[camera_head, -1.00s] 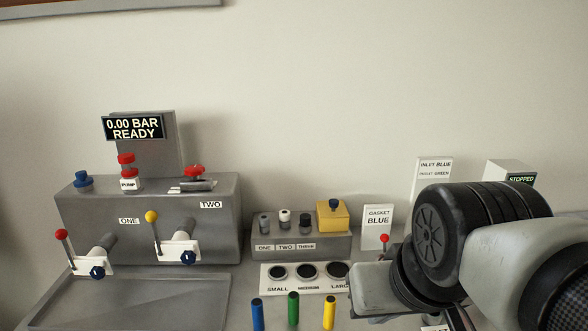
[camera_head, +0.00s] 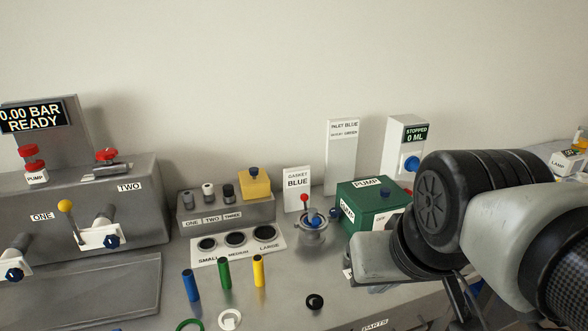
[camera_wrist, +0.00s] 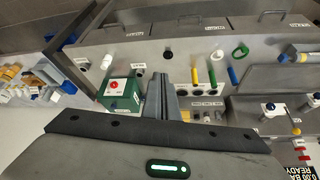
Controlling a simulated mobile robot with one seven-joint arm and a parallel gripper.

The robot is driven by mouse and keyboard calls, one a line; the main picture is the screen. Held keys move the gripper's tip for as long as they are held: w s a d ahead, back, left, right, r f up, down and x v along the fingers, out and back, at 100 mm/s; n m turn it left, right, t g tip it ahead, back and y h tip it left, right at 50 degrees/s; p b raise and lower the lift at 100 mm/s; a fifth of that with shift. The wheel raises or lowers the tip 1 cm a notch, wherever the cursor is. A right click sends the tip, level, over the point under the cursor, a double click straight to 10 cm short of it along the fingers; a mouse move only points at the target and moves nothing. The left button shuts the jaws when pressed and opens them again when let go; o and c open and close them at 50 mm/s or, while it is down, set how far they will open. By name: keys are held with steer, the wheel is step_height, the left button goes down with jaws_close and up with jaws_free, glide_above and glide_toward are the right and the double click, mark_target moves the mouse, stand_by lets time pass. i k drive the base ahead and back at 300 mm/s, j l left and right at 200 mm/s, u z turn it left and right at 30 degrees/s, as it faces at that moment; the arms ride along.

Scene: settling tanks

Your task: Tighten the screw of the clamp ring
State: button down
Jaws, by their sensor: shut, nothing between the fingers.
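A round metal fitting (camera_head: 313,232) stands on the bench in the head view, left of the green pump box. It carries a red-tipped lever (camera_head: 305,200) and blue knobs; which part is the clamp ring or its screw is too small to tell. White clamps with blue knobs and ball-tipped levers sit on the grey test block, one by label ONE (camera_head: 14,274) and one by TWO (camera_head: 112,242). My gripper (camera_wrist: 160,80) is shut and empty in the wrist view, beside the green pump box (camera_wrist: 121,93). In the head view my arm hides most of the gripper.
The pump box also shows in the head view (camera_head: 362,212). A sign reads GASKET BLUE (camera_head: 297,185).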

mark_target(334, 212)
steer(key=i+l+u, duration=0.15)
steer(key=l+u, duration=0.55)
steer(key=l, duration=0.15)
steer(key=l+u, duration=0.35)
steer(key=i+l, duration=0.05)
steer(key=l, duration=0.05)
